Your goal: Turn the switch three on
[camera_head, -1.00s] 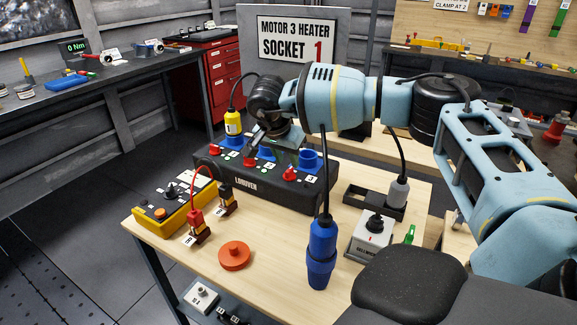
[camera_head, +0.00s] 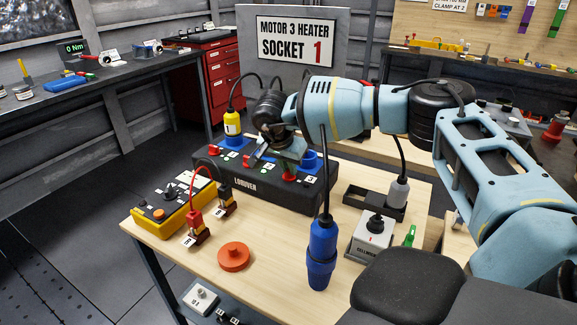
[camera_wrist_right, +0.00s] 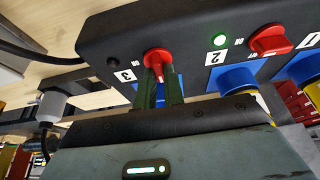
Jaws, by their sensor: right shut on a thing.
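In the head view the right gripper (camera_head: 288,168) is over the right part of the box and partly hides the switch. My left gripper is not in view.
Switch two (camera_wrist_right: 270,40) is close by, with a lit green lamp (camera_wrist_right: 219,40). A yellow plug (camera_head: 232,124) stands at the box's left end. A blue connector (camera_head: 322,255) hangs on a cable in front. An orange disc (camera_head: 233,256) lies on the table.

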